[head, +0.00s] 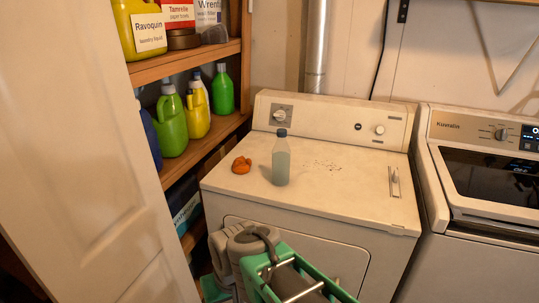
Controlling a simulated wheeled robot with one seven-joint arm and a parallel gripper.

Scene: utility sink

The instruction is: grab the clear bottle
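The clear bottle (281,164) stands upright on top of the white dryer (330,203), left of its middle. It has a dark blue cap and a pale, see-through body that looks blue-grey. Nothing touches it. My green and grey arm shows at the bottom of the head view, in front of the dryer and below the level of its top. The grey end of my arm, seemingly my gripper (240,247), is apart from the bottle, nearer to me and lower. Its fingers cannot be made out clearly.
A crumpled orange cloth-like thing (241,165) lies just left of the bottle. Wooden shelves (190,60) with several detergent bottles stand at the left, behind a white door (75,150). A washer (490,180) stands at the right.

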